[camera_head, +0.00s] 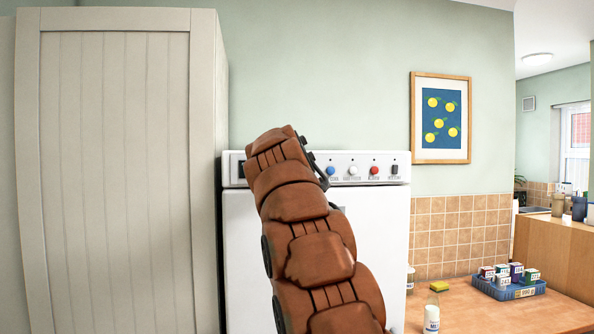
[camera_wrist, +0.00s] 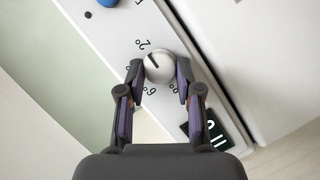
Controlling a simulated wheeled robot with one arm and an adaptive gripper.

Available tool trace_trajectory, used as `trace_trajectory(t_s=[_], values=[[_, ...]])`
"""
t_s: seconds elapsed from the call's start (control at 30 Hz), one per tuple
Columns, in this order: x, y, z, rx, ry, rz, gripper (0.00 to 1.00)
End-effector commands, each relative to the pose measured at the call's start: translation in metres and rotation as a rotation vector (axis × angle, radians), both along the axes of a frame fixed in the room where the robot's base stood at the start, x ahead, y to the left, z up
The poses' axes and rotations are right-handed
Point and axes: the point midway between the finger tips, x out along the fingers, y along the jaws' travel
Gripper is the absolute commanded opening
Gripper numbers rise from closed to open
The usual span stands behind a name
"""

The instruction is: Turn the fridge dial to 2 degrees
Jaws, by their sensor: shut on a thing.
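The fridge dial (camera_wrist: 159,66) is a round pale knob on the white control panel (camera_wrist: 110,32) in the wrist view. Printed marks including 2°, 4, 6 and 8° curve around it. A small dark mark on the dial's face lies toward the 4 side; its exact reading is hard to tell. My gripper (camera_wrist: 160,75) is shut on the dial, one finger on each side. In the head view, the white fridge (camera_head: 384,240) stands beside the tall cabinet. My brown arm covers the left part of its panel, hiding the dial and most of the gripper.
Blue (camera_head: 331,171), white (camera_head: 353,171) and red (camera_head: 374,171) knobs and a black switch (camera_head: 394,170) sit right of my arm. A black display (camera_wrist: 211,132) is near the right finger. A tall cabinet (camera_head: 115,180) stands close on the left; a wooden counter (camera_head: 480,312) is on the right.

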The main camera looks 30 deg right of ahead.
Motion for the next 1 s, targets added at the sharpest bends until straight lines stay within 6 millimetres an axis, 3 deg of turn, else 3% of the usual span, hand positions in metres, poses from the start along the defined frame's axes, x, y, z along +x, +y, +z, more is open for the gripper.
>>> trace_trajectory(t_s=[0.23, 0.27, 0.47, 1.0], values=[[-0.0001, -0.0015, -0.0029, 0.004, 0.005, -0.003, 0.00], [0.0000, -0.0014, -0.0029, 0.004, 0.005, -0.003, 0.38], [-0.0001, -0.0008, -0.0019, 0.002, 0.003, -0.002, 0.58], [-0.0089, 0.0074, 0.0036, -0.001, 0.000, 0.000, 0.60]])
